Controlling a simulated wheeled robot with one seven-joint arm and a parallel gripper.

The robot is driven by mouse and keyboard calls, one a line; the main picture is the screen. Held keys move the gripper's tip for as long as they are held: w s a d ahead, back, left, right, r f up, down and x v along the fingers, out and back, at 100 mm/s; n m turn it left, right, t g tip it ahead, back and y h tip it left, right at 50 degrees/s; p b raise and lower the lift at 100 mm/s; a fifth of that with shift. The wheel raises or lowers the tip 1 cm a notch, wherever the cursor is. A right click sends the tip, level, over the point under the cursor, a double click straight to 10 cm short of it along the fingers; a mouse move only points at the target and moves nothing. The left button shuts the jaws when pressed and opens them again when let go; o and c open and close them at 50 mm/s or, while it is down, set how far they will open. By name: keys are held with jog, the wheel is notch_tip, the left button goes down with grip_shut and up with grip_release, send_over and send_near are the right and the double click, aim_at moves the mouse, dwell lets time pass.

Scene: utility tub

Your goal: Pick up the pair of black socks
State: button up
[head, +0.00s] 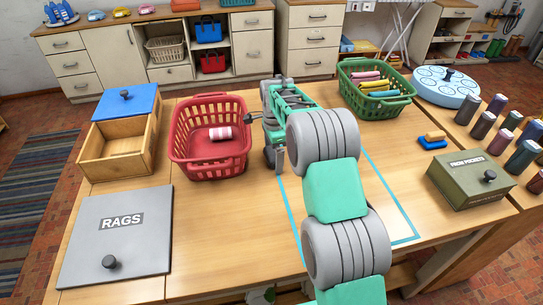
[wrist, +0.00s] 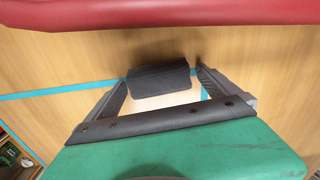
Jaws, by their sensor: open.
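The black socks (wrist: 158,80) lie as one dark folded bundle on the wooden table, by a blue tape line, in the wrist view. My gripper (wrist: 162,76) is open, with one finger to each side of the bundle in that view. I cannot tell how high the fingers are above the table. In the head view my gripper (head: 264,138) is just right of the red basket (head: 209,166), and my arm hides the socks. The basket's red rim also crosses the top of the wrist view (wrist: 160,14).
A pink-and-white rolled bundle (head: 220,133) lies in the red basket. A green basket (head: 377,106) with rolled bundles stands at the back right. A wooden box (head: 118,150) with a blue lid and a grey RAGS lid (head: 118,240) are at left. Bare table lies in front of the red basket.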

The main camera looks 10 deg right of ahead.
jog(key=shift+c, duration=0.4)
jog(key=c, duration=1.4)
